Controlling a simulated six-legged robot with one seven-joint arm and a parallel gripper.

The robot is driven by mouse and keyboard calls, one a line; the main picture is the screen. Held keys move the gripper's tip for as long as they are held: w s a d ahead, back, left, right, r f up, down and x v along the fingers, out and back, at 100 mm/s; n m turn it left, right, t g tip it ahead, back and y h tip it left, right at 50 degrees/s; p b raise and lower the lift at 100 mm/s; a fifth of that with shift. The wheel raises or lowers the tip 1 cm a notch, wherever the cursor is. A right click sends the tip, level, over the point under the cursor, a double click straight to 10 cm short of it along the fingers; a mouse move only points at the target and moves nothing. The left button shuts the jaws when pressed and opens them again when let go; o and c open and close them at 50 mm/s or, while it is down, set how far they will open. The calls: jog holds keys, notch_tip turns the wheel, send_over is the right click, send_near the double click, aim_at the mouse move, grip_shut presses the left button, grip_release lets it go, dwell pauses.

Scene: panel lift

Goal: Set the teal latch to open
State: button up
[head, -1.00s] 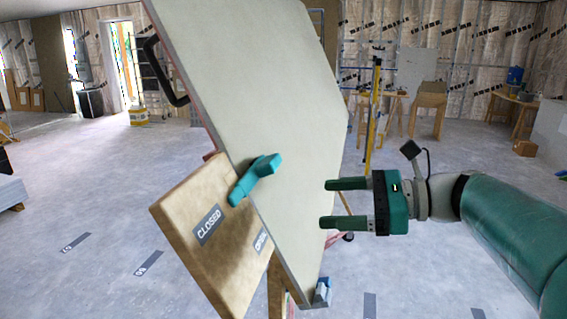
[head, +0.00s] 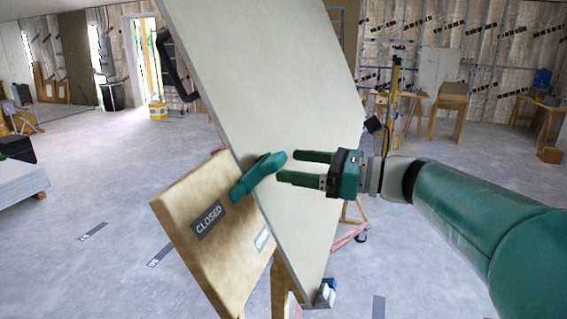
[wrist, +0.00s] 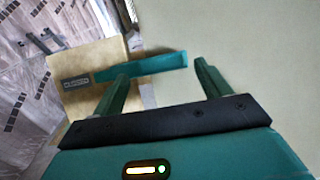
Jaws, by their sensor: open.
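The teal latch (head: 257,176) lies slantwise across the edge between a wooden board and the large pale panel (head: 275,110). Its lower left end is beside the CLOSED label (head: 208,219) and its upper right end is over the panel. A second label (head: 263,238), partly visible and seeming to read OPEN, is lower right. My gripper (head: 289,166) is open, its fingertips just right of the latch's upper end. In the wrist view the latch (wrist: 145,66) runs across just beyond the fingertips (wrist: 161,70), with nothing held. Contact cannot be told.
The wooden board (head: 180,205) is tilted and stands on a wooden support. Work tables (head: 447,108) and a yellow stand (head: 394,95) are farther back right. Grey floor is open to the left.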

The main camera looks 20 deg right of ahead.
aim_at(284, 163)
jog(key=x, duration=0.3)
jog(key=shift+w, duration=0.15)
jog(key=c, duration=1.4)
jog(key=shift+a, duration=0.1)
